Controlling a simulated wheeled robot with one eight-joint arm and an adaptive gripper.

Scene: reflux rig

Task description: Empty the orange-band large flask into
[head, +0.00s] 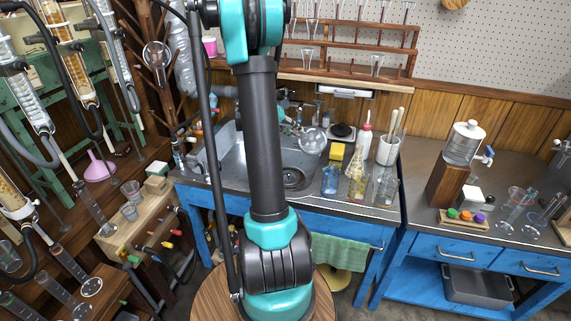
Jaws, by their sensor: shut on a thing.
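My gripper (297,127) shows only in part, small and dark, behind my upper arm and above the sink. It appears shut on a clear round glass flask (312,141), held at the sink's right side. The contact and any orange band are too small to make out. The metal sink (232,160) is set into the bench, and my arm hides its middle. A conical flask with yellowish contents (356,178) stands on the bench right of the sink. Beside it are a beaker with blue contents (330,181) and a glass beaker (386,190).
A wooden glassware rack (345,78) hangs above the sink. A white pot of rods (387,151) and a wash bottle (364,139) crowd the bench behind the beakers. A dispenser (463,143) stands on the right bench. Condensers and tubing crowd the left.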

